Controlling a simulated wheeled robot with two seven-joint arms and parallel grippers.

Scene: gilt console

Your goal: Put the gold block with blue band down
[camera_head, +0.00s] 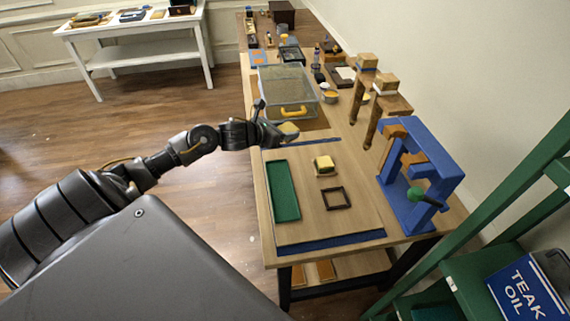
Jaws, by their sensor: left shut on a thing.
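My left gripper (272,130) reaches in from the left over the far part of the workbench mat. It is shut on the gold block with blue band (290,128), which shows small at its fingertips, partly hidden by the fingers. I cannot tell whether the block touches the surface below. My right gripper is not in view.
A green tray (283,190) and a small dark square frame (336,198) lie on the bench. A clear bin with yellow handle (285,90) stands beyond the gripper. A blue press (410,180) and wooden mallets (375,110) are at the right. Bare wood lies between.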

